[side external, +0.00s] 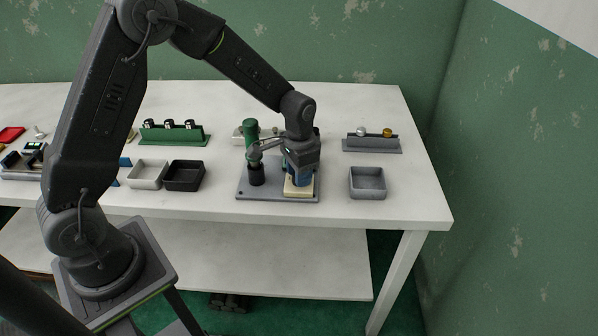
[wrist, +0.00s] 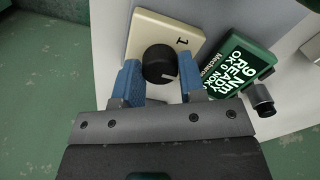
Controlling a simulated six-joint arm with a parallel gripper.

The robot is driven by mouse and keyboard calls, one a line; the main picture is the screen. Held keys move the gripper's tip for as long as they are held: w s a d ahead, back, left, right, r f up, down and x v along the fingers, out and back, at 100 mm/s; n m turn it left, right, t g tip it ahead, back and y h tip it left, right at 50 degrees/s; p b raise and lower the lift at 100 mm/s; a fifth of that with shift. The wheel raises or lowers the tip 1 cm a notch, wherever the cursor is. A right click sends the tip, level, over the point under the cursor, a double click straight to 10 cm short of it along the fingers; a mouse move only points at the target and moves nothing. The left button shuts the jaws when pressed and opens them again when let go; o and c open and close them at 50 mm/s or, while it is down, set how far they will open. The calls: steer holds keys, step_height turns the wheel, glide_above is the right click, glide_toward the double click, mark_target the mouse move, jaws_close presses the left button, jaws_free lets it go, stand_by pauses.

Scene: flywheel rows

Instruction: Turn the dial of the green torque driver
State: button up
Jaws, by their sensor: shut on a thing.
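A cream block (wrist: 150,27) marked "1" carries a round black dial (wrist: 158,62) with a pale pointer line. My gripper (wrist: 160,70) has its two blue fingers on either side of this dial and is shut on it. In the side view my gripper (side external: 299,174) points down at the cream block (side external: 298,190) and hides the dial. The green torque driver (side external: 251,132) stands upright just left of my gripper. Its green display housing (wrist: 236,66), with white text reading "READY", shows at the right of the wrist view.
The block and driver are on a grey plate (side external: 245,193) near the table's front edge. A grey tray (side external: 368,184) stands to the right, with a grey rack (side external: 372,146) behind it. A white tray (side external: 147,174) and a black tray (side external: 184,176) stand to the left.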

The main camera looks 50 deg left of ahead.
steer(key=o, duration=0.9)
step_height(320, 180, up, 14)
steer(key=shift+f, duration=0.1)
steer(key=s+r+n+t, duration=0.1)
steer(key=s+r+t, duration=0.1)
steer(key=s, duration=0.5)
steer(key=s+r+n+t, duration=0.1)
steer(key=s+r, duration=0.1)
steer(key=s, duration=0.6)
steer(key=s+d+r+n+t, duration=0.1)
steer(key=s+r+t, duration=0.1)
steer(key=s, duration=0.6)
steer(key=shift+d+r+t, duration=0.1)
steer(key=shift+r+t, duration=0.2)
steer(key=shift+r, duration=0.25)
